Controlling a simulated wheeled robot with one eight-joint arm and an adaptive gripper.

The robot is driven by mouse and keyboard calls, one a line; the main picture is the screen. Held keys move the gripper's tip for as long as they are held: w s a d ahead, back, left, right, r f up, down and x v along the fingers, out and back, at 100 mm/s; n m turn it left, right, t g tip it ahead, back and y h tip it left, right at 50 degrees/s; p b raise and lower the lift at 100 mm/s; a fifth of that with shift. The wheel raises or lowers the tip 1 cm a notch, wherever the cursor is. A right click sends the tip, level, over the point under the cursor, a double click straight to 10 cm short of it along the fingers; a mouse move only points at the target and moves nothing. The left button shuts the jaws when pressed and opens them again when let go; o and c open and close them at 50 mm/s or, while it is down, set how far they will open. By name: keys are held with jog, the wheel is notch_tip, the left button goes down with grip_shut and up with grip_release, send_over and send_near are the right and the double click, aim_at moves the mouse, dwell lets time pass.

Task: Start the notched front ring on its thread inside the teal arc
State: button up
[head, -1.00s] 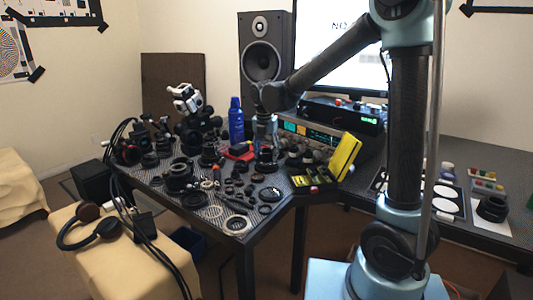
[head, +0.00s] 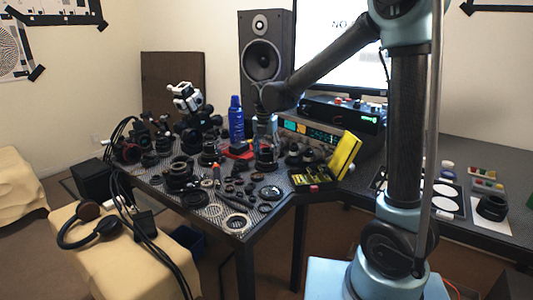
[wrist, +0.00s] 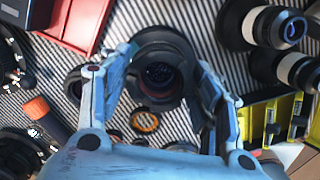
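In the wrist view my gripper (wrist: 167,60) has its two fingers apart, one on each side of a dark round ring (wrist: 160,38). The fingertips lie at or very near the ring's left and right edges; whether they press on it is hard to tell. Inside the ring sits a dark lens barrel (wrist: 158,77) with a reddish glint. I cannot make out the ring's notches or a teal arc here. In the head view my gripper (head: 265,130) points down over the dark lens parts (head: 266,160) on the bench, too small there to show its fingers.
A red tray (wrist: 75,22) lies upper left in the wrist view and black-and-white lens barrels (wrist: 275,27) upper right. A yellow-and-black case (wrist: 268,118) is at lower right. A small orange-rimmed ring (wrist: 145,122) lies close below the lens. The bench is crowded.

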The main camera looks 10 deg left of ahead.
jog(key=shift+o, duration=0.9)
